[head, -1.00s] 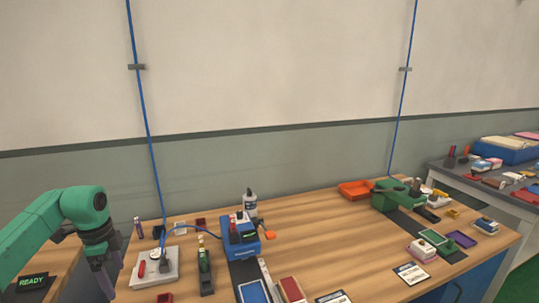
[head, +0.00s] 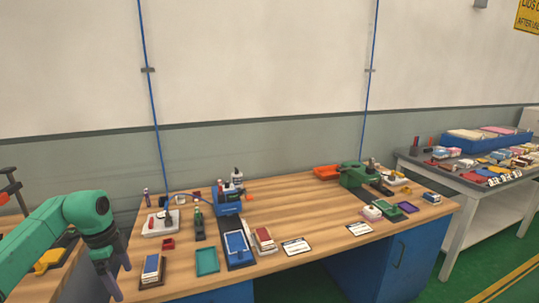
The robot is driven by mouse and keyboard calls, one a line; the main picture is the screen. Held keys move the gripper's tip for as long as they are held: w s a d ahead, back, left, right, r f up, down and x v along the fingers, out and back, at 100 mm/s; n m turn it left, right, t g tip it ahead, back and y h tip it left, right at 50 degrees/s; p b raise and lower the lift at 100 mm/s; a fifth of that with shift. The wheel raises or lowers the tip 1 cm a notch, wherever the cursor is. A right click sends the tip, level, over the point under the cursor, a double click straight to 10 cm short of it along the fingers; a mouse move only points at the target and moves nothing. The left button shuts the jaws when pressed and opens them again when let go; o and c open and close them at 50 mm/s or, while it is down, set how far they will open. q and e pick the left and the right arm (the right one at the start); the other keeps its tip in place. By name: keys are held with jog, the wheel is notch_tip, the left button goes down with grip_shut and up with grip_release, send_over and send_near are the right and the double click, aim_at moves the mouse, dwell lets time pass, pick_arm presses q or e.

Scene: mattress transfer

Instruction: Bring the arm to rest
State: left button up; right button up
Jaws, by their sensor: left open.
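My left gripper (head: 115,272) hangs at the lower left of the head view, at the end of my green arm. Its two dark fingers point down and stand apart, with nothing seen between them. It is at the left front edge of the wooden workbench (head: 290,215), left of a small stack with a white and blue top (head: 151,268). My right gripper is not in view.
The bench bears a blue device (head: 228,203), a green device (head: 354,175), an orange tray (head: 327,172) and a teal tray (head: 207,261). A grey table (head: 475,180) with a blue bin (head: 487,141) stands at right. The bench's middle is mostly clear.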

pick_arm(q)
jog(key=w+d+f+m+t+h, duration=0.25)
jog(key=d+f+h, duration=0.2)
jog(key=d, duration=0.45)
jog(key=w+d+f+m+t+h, duration=0.1)
jog(key=w+d+f+h, duration=0.35)
jog(key=d, duration=0.45)
notch_tip(320, 180, down, 12)
jog(key=r+n+t+y, duration=0.1)
jog(key=n+t, duration=0.5)
jog(key=s+a+f+n+g+y, duration=0.1)
jog(key=s+a+f+n+y, duration=0.25)
jog(key=s+f, duration=0.65)
jog(key=s+a+f+n+g+y, duration=0.1)
jog(key=s+a+f+n+y, duration=0.3)
jog(key=s+f, duration=0.7)
jog(key=s+f+n+g, duration=0.1)
jog(key=s+f+g, duration=0.2)
jog(key=s, duration=1)
jog(key=s+f+n+g+y, duration=0.1)
jog(key=s+f+g, duration=0.3)
jog(key=s+f, duration=0.4)
jog(key=s, duration=0.5)
jog(key=shift+d+f, duration=0.15)
